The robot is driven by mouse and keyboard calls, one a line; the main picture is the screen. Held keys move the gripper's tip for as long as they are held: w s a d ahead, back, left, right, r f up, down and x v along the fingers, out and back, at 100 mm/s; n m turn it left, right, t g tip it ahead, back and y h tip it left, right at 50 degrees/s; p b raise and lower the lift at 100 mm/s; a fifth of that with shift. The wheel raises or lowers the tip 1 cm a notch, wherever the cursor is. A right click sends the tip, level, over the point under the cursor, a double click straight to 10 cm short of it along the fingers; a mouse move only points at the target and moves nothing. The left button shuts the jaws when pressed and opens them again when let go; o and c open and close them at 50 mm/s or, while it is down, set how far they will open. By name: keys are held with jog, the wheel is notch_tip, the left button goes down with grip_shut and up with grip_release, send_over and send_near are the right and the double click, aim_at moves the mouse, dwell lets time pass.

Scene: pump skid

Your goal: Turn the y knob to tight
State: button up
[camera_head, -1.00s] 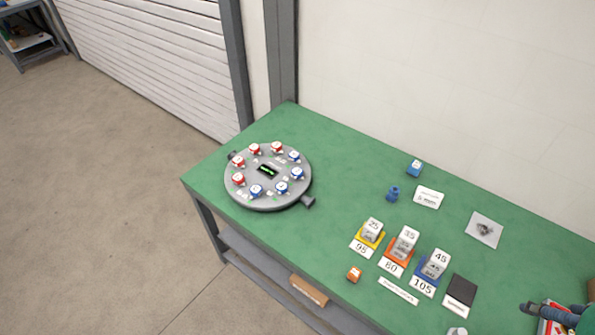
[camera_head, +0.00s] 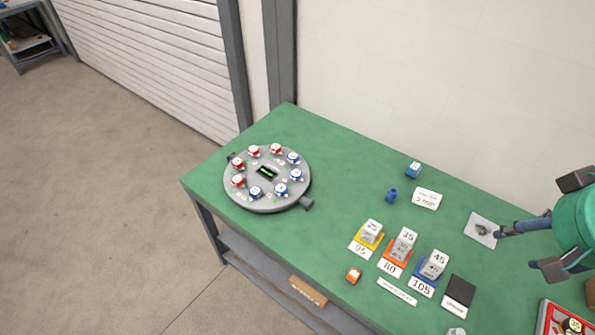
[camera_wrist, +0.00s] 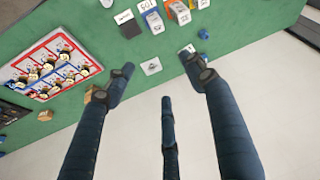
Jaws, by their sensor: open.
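The round grey plate (camera_head: 246,200) lies on the green table's left part. Red knobs (camera_head: 253,151) and blue knobs (camera_head: 281,188) ring it, around a small dark display with green marks (camera_head: 266,172). The lettering by the knobs is too small to tell which one is y or how it is set. My gripper (camera_head: 520,248) is at the right, above the table and far from the plate. Its dark fingers are spread and empty; they also show in the wrist view (camera_wrist: 160,72). The round plate is outside the wrist view.
Numbered blocks stand on yellow, orange and blue pads (camera_head: 403,258) mid-table. A small orange cube (camera_head: 354,275), a blue piece (camera_head: 391,195), a blue cube (camera_head: 413,169) and a grey card (camera_head: 480,232) lie around them. A red-edged tray (camera_wrist: 55,65) is at the right. Table between blocks and plate is clear.

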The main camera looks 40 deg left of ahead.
jog(key=w+a+f+n+g+y+p, duration=0.1)
jog(key=w+a+f+n, duration=0.15)
jog(key=w+a, duration=0.55)
jog(key=w+a+f+n+g, duration=0.1)
jog(key=w+a+f+n, duration=0.3)
jog(key=a, duration=0.7)
jog(key=w+a+n+g+y+p, duration=0.1)
jog(key=w+a+n, duration=0.1)
jog(key=w+a, duration=0.65)
jog(key=n+g+p, duration=0.1)
jog(key=n+g, duration=0.2)
jog(key=n, duration=0.5)
send_over(296, 173)
jog(key=w+d, duration=0.1)
jog(key=d, duration=0.5)
notch_tip(296, 173, down, 23)
jog(key=shift+w+a+y, duration=0.2)
jog(key=shift+y, duration=0.2)
jog(key=x, duration=1.3)
jog(key=shift+w+a+f, duration=0.1)
jog(key=shift+f, duration=0.15)
jog(key=shift+c, duration=0.2)
